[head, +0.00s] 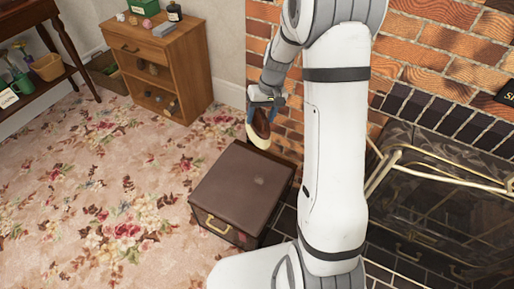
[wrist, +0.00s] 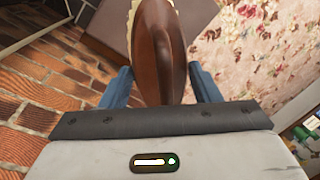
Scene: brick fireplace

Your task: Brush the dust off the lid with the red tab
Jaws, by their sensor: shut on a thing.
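My gripper (head: 263,106) is shut on a brush with a brown wooden back (head: 261,124) and cream bristles. In the wrist view the brush (wrist: 159,48) sits between the two blue fingers of my gripper (wrist: 160,88). In the head view the brush hangs above the far edge of a brown box lid (head: 225,185); I cannot tell whether the bristles touch it. The lid also shows behind the brush in the wrist view (wrist: 107,27). A small reddish tab (head: 242,237) shows at the box's front, right of a brass handle.
A brick wall (head: 440,55) and a fireplace with a dark glossy front and brass rails (head: 385,172) are to the right. A wooden cabinet (head: 150,55) stands behind left. Floral carpet (head: 100,190) is clear left of the box.

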